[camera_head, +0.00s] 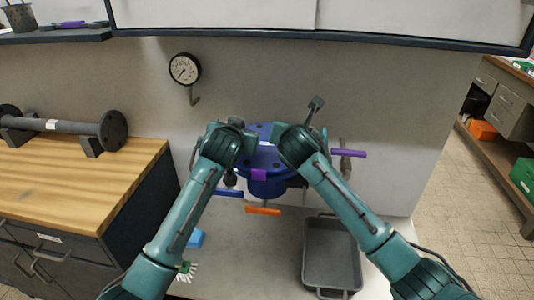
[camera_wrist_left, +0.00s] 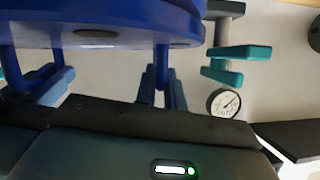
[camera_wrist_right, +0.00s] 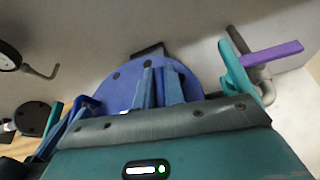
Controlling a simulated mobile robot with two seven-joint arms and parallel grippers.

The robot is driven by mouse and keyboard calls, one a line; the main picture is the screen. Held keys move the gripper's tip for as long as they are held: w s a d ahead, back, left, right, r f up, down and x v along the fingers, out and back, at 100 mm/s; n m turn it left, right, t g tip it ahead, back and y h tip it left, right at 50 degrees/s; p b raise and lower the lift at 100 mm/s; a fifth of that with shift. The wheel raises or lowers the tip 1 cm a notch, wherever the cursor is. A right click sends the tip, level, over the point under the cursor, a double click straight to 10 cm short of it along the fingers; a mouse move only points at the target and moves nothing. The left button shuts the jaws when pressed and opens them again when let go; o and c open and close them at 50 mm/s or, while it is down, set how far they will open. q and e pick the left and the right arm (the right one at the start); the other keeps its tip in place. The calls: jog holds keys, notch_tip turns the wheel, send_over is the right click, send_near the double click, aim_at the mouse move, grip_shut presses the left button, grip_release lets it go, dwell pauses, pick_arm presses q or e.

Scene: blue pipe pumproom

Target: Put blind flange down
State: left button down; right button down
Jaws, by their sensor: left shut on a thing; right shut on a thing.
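The blue blind flange (camera_head: 260,131) is a round disc with dark bolt holes, above the blue pipework in the middle of the head view. It also fills the top of the left wrist view (camera_wrist_left: 110,22) and shows as a disc in the right wrist view (camera_wrist_right: 125,85). My left gripper (camera_head: 246,139) is shut on its left side. My right gripper (camera_head: 280,136) is shut on its right side. The arms hide parts of the rim. I cannot tell whether the flange touches the pipe end below it.
Purple (camera_head: 349,153), blue (camera_head: 229,194) and orange (camera_head: 263,211) handles surround the pipework. A grey tray (camera_head: 331,250) stands at the front right. A wooden bench (camera_head: 70,185) with a flanged pipe (camera_head: 65,126) is at the left. A gauge (camera_head: 184,69) hangs on the wall.

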pick_arm(q)
jog(key=c, duration=1.5)
grip_release()
pick_arm(e)
jog(key=c, duration=1.5)
grip_release()
jog(key=shift+f, duration=0.1)
pick_arm(q)
jog(key=shift+f, duration=0.1)
jog(key=shift+s, duration=0.1)
pick_arm(e)
jog(key=shift+s, duration=0.2)
pick_arm(q)
jog(key=v, duration=1.2)
pick_arm(e)
jog(key=v, duration=1.1)
jog(key=shift+s+r, duration=0.2)
jog(key=shift+s, duration=0.15)
